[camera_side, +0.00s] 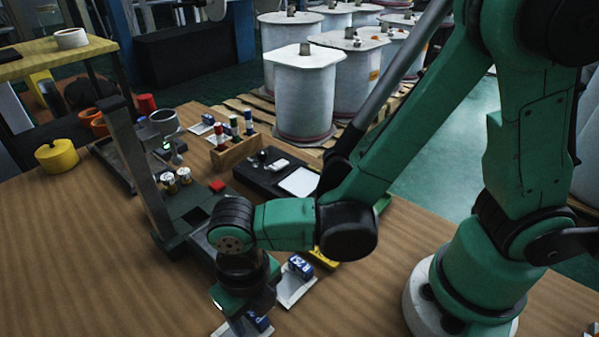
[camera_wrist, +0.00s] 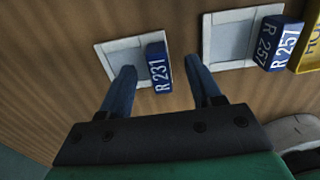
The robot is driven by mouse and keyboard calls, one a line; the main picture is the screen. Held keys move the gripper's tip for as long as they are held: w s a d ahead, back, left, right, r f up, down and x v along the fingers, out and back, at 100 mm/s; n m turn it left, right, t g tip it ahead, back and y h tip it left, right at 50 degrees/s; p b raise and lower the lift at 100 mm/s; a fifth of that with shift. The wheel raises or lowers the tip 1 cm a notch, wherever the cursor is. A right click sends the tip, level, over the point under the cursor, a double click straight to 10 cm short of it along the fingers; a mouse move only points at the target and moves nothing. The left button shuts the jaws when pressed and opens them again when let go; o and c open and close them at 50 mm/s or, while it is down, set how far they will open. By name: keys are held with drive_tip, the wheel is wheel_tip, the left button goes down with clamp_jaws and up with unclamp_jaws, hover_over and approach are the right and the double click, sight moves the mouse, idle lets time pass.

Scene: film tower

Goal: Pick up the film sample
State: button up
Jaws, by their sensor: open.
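The film samples are pale square sheets, each with a blue block label on it. In the wrist view one film sample (camera_wrist: 130,52) carries a blue label reading R 231 (camera_wrist: 158,68). My gripper (camera_wrist: 162,80) is open, with one finger on each side of this label. I cannot tell whether the fingers touch the sheet. A second film sample (camera_wrist: 226,40) with a blue label reading R 257 (camera_wrist: 270,45) lies to the right, outside the fingers. In the side view my gripper is low over the table, and the near sample's blue label (camera_side: 259,322) shows beside it.
A yellow block (camera_wrist: 312,45) lies by the second sample. A dark stand (camera_side: 140,180), a wooden rack (camera_side: 235,152) with coloured bottles and a black device (camera_side: 275,172) stand behind my gripper. The table is bare at the front left.

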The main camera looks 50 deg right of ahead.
drive_tip(key=shift+f, duration=0.2)
clamp_jaws()
drive_tip(key=shift+r, duration=0.15)
